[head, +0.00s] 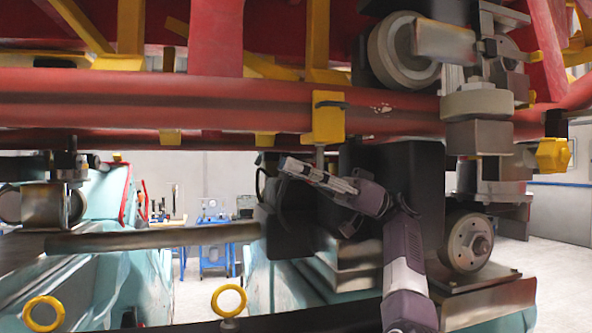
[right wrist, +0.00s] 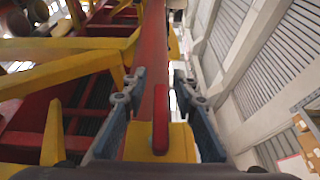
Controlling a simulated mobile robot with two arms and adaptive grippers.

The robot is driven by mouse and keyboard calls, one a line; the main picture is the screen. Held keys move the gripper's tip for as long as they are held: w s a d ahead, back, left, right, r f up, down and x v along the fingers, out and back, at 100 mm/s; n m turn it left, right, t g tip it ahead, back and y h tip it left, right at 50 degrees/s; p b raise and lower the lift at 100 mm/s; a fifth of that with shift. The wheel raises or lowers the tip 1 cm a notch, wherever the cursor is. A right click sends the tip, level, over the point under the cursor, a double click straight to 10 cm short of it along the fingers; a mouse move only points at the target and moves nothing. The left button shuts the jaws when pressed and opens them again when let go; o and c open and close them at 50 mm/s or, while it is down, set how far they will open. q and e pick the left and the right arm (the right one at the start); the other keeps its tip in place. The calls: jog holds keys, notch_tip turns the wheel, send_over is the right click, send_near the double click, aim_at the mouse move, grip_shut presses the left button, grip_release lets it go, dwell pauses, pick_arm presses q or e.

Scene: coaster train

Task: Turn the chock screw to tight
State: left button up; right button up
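A yellow chock (head: 328,122) with a dark strip at its top sits on the red tube (head: 210,105) in the head view. A short screw stem (head: 319,156) hangs below it. In the right wrist view, a red bar with rounded ends (right wrist: 160,118), which looks like the screw's handle, lies in front of a yellow block (right wrist: 180,143). My right gripper (head: 290,167) is just below the chock. Its fingers stand apart on both sides of the red bar in the wrist view (right wrist: 158,92), with no visible contact. My left gripper is not in view.
A grey wheel (head: 403,50) and metal bogie parts stand right of the chock. A dark block (head: 284,228) and a long metal bar (head: 150,237) lie below and left. Yellow rings (head: 228,300) stand in front. A blue cart (head: 214,250) is far behind.

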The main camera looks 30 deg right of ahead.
jog(key=shift+v, duration=3.75)
jog(key=shift+f, duration=0.1)
